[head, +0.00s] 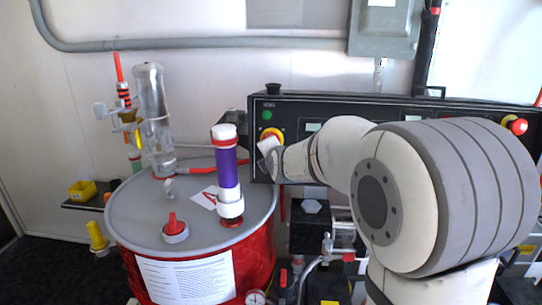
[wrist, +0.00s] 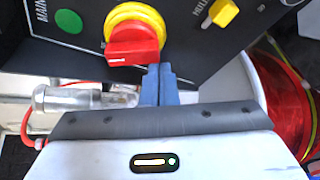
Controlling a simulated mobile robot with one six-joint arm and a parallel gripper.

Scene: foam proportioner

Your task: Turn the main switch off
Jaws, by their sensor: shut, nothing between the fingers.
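The main switch is a red knob on a yellow ring (wrist: 133,42) on the black panel, with a MAIN label to its left in the wrist view. Its red handle lies roughly crosswise in that view. In the head view the switch (head: 270,133) is at the panel's left end, its lower part hidden by my gripper. My gripper (wrist: 158,69) is shut and empty. Its blue-grey fingertips are at the lower right edge of the red handle; I cannot tell whether they touch it. My gripper also shows in the head view (head: 267,148), in front of the panel.
A green round light or button (wrist: 69,21) is left of the switch, and a yellow selector (wrist: 223,12) is to its right. A red emergency button (head: 515,124) is at the panel's right end. A red drum (head: 262,240) with a purple-banded tube (head: 228,172) stands left of my arm.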

